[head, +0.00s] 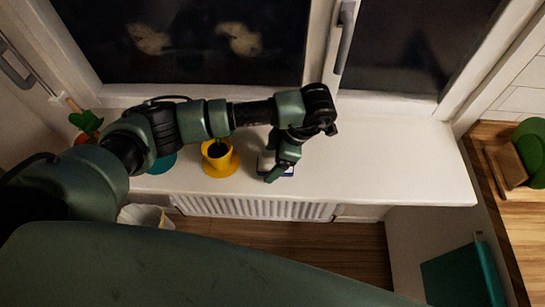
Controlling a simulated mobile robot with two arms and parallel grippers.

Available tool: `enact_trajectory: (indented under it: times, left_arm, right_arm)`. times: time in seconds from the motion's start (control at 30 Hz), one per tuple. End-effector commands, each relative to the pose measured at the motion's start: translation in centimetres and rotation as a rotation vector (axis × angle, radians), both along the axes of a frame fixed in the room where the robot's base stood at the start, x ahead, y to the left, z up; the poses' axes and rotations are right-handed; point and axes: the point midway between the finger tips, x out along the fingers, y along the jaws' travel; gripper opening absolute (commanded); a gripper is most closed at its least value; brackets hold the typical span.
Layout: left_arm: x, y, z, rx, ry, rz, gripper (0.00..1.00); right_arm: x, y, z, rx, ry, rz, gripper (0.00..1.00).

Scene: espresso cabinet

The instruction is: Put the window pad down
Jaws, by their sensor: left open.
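My left arm reaches across from the left over the white windowsill (385,165). My left gripper (277,174) points down at the sill and is open. A small white pad with a dark blue edge (264,164), which looks like the window pad, lies at the gripper on the sill. The gripper hides much of it, and I cannot tell whether the fingers touch it. My right gripper is not in view.
A yellow pot on a yellow saucer (221,168) stands just left of the gripper. A teal saucer (161,164) and a green plant (87,123) are further left. The window handle (345,40) is behind. The sill's right part is clear.

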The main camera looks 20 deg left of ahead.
Motion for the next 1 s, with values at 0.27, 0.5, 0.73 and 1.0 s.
enact_trajectory:
  times: [0.27,0.5,0.73,1.0]
  left_arm:
    - [0.9,-1.2,3.8,0.001,-0.006,-0.001,0.80]
    - [1.3,-2.1,6.7,0.000,-0.002,-0.001,0.80]
    - [1.3,-2.3,7.4,0.001,0.001,0.000,0.80]
    - [1.3,-2.3,7.3,-0.001,0.002,0.001,0.80]
  right_arm:
    - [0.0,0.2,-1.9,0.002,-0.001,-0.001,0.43]
    - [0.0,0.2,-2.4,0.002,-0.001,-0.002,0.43]
    - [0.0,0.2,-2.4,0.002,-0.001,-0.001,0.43]
    - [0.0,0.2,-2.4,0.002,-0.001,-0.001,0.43]
